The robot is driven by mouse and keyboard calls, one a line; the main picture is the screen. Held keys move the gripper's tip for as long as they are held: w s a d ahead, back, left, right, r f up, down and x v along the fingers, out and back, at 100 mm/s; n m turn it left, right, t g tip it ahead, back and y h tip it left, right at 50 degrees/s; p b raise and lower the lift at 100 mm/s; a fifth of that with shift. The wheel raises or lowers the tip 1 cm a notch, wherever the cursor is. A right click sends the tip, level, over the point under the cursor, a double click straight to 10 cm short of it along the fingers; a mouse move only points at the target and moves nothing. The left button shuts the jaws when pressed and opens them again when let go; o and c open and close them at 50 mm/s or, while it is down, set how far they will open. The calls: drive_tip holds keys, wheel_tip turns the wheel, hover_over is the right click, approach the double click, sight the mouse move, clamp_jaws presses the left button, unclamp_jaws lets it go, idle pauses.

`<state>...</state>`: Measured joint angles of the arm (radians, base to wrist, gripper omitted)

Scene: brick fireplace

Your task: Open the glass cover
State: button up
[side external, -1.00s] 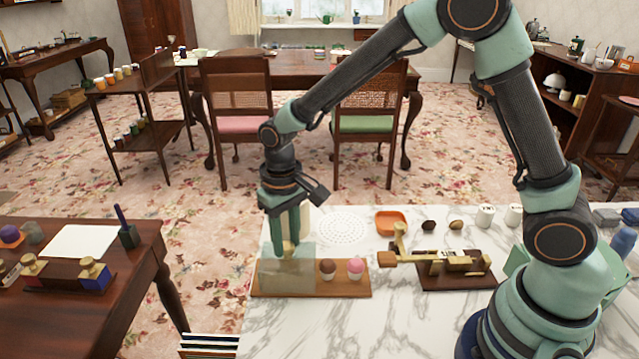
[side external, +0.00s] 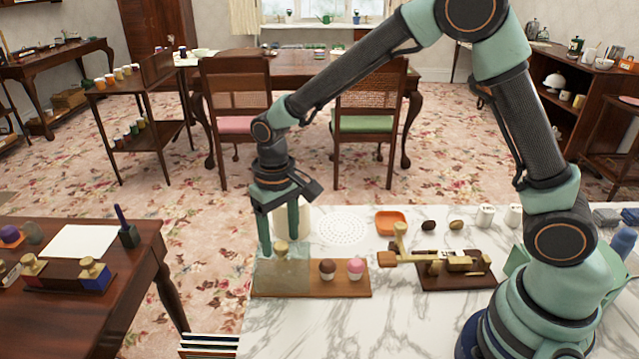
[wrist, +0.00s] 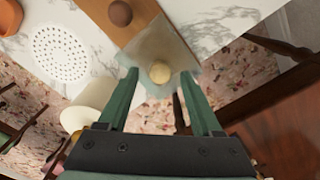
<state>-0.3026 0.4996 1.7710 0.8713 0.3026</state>
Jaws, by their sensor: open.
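The glass cover (side external: 298,276) is a see-through, greenish-grey box with a round pale-gold knob (side external: 281,248) on top. It sits over the left end of a wooden board (side external: 340,290). In the wrist view the cover (wrist: 148,45) overlaps the board's end, with its knob (wrist: 160,72) between and just beyond my fingertips. My gripper (side external: 279,246) is open, its two green fingers spread on either side of the knob and pointing down. In the wrist view my gripper (wrist: 157,82) holds nothing. I cannot tell whether anything is under the cover.
A brown-topped cupcake (side external: 327,270) and a pink-topped one (side external: 355,268) stand on the board to the right. A brass device (side external: 452,264) on a dark base and an orange dish (side external: 390,222) are farther right. A white perforated disc (side external: 340,228) lies behind.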

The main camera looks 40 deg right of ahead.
wheel_tip(320, 180, up, 11)
drive_tip(key=shift+r, duration=0.2)
idle(0.4)
drive_tip(key=s+d+r+t, duration=0.2)
drive_tip(key=s+d, duration=0.4)
drive_tip(key=s+d+r+t, duration=0.2)
drive_tip(key=s+d+t, duration=0.1)
drive_tip(key=s+d, duration=0.3)
drive_tip(key=shift+s+d+r+t, duration=0.3)
drive_tip(key=shift+d+r, duration=0.05)
drive_tip(key=shift+d, duration=0.05)
